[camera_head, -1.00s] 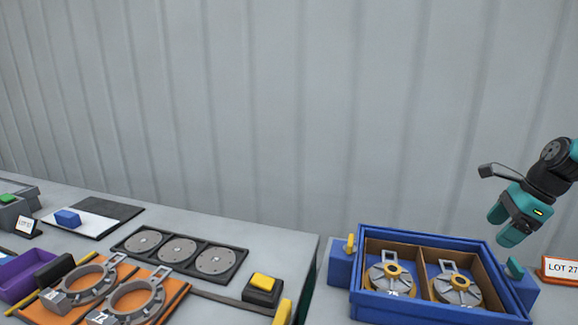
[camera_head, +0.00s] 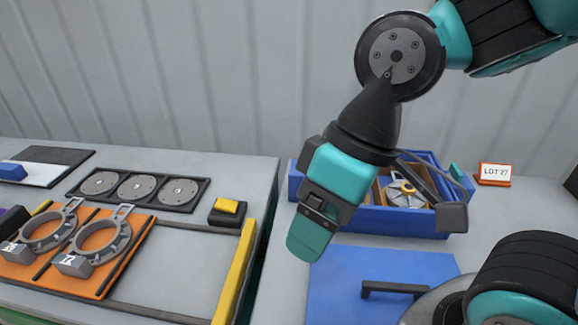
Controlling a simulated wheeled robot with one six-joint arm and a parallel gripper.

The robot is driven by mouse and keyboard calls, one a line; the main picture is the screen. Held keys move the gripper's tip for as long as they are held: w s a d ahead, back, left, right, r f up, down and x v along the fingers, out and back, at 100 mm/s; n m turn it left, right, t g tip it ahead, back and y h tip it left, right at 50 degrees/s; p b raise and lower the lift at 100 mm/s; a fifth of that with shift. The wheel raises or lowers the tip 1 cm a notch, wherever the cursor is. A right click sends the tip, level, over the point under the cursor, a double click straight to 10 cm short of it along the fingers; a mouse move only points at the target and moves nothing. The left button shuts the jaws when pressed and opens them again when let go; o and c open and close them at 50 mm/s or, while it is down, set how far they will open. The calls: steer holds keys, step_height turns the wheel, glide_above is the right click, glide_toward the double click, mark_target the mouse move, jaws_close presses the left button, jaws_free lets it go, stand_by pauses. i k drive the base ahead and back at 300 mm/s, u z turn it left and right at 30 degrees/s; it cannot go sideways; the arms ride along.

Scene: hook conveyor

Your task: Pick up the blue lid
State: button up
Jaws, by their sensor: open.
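The blue lid (camera_head: 335,284) is a flat blue panel with a dark bar handle (camera_head: 393,289). It lies on the grey surface in front of the blue crate, at the lower right of the head view. My arm hides part of its right side. My gripper (camera_head: 307,246) is open and empty, seen from the side, near the lid's upper left corner in the picture. Its height above the lid is hard to tell. The blue crate (camera_head: 376,220) stands open behind it, with a metal and yellow part (camera_head: 405,195) inside; my gripper hides the crate's left part.
A LOT 27 sign (camera_head: 495,174) stands right of the crate. On the left table are a yellow button box (camera_head: 228,209), a black tray (camera_head: 81,196) of discs, an orange board (camera_head: 106,259) with ring clamps, and a yellow bar (camera_head: 234,272). A gap separates the tables.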

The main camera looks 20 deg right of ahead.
mark_target(349, 284)
steer(key=k, duration=1)
steer(key=u, duration=1.35)
steer(key=i, duration=0.85)
steer(key=z, duration=1.35)
